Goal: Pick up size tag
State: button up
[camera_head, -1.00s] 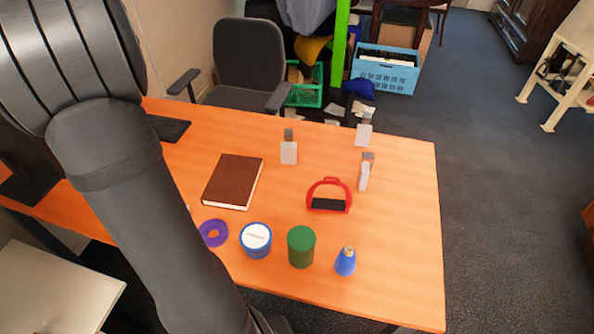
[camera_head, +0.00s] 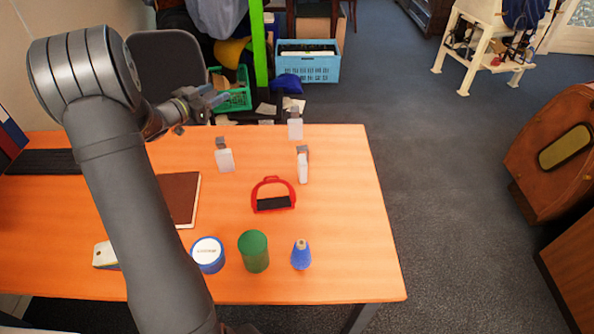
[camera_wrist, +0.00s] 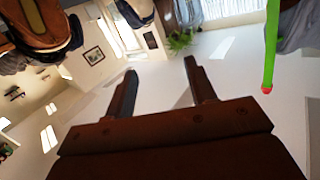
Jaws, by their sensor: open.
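Three small white tags with grey tops stand on the orange table: one at the left (camera_head: 225,161), one at the back (camera_head: 295,130) and one at the right (camera_head: 303,169). I cannot read them or tell which is the size tag. My gripper (camera_head: 222,98) is raised near the table's back edge, left of the back tag and above the left one. It also shows in the wrist view (camera_wrist: 160,68), with its fingers apart and nothing between them. The wrist view shows the room, with no tag in it.
A red stirrup (camera_head: 272,196) lies in front of the right tag. A blue-rimmed tin (camera_head: 208,254), a green cylinder (camera_head: 253,252) and a blue cone (camera_head: 301,256) stand near the front edge. A brown book (camera_head: 182,197) is partly behind my arm. The table's right side (camera_head: 350,210) is clear.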

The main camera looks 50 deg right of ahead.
aim_at(307, 148)
jog(key=s+d+f+m+g+y, duration=0.1)
jog(key=s+d+f+m+g, duration=0.2)
jog(key=s+g, duration=0.4)
jog(key=s+d+m+g+y, duration=0.1)
jog(key=s+d+m+g, duration=0.25)
jog(key=s+g, duration=0.4)
notch_tip(307, 148, down, 13)
jog(key=s+a+m+t, duration=0.1)
jog(key=s, duration=0.2)
jog(key=shift+x, duration=5.8)
jog(key=shift+r, duration=0.15)
jog(key=shift+c, duration=0.4)
grip_shut()
